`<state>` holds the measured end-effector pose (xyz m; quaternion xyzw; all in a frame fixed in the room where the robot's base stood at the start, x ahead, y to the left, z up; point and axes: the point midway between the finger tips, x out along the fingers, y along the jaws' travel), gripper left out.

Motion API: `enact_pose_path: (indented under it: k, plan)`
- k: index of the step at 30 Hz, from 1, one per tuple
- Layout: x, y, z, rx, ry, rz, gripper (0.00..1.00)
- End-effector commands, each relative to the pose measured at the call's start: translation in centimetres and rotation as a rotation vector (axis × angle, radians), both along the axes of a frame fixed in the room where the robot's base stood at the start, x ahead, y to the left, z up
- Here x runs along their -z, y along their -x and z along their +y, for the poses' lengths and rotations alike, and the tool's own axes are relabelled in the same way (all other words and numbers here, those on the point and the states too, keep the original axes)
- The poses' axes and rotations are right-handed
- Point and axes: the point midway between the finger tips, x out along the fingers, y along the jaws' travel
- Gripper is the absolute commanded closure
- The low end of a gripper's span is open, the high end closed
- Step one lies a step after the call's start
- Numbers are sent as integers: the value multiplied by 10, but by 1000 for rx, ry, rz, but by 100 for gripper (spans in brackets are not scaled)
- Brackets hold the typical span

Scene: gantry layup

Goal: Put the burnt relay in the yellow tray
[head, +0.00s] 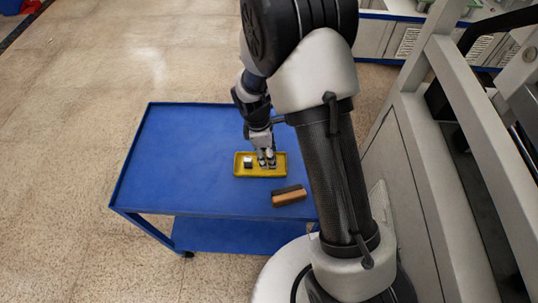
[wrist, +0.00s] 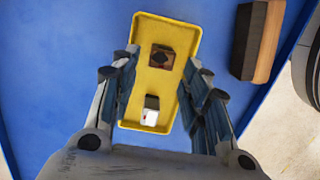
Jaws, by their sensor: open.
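The yellow tray (head: 240,174) lies on the blue table, and its rim shows in the wrist view (wrist: 183,20). A small brown block with dark scorch-like marks (wrist: 161,57), which looks like the burnt relay, sits inside the tray's upper half in the wrist view. In the head view, my gripper (head: 266,162) largely hides the brown block.
A brush-like block with a black top and tan side (head: 289,196) lies just outside the tray near the table's front edge; it also shows in the wrist view (wrist: 256,40). The left part of the blue cart top (head: 180,150) is bare.

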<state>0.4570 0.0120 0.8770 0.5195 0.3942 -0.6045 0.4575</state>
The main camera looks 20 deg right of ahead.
Motion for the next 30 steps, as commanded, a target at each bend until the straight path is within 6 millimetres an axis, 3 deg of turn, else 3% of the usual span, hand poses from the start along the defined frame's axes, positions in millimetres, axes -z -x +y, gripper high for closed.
enact_pose_path:
  k: [1, 6, 12, 17, 20, 25, 30]
  plan:
    - [-16, -2, 2, -1, -1, -5, 58]
    - [-53, -3, 7, -1, -1, -5, 58]
    - [-83, -4, 12, -1, 0, -2, 58]
    - [-97, -4, 13, 8, 0, -7, 58]
    - [-119, 0, 11, 65, -7, -36, 58]
    - [-190, 25, 2, 291, -40, -144, 58]
    - [-257, 73, -7, 573, -100, -259, 58]
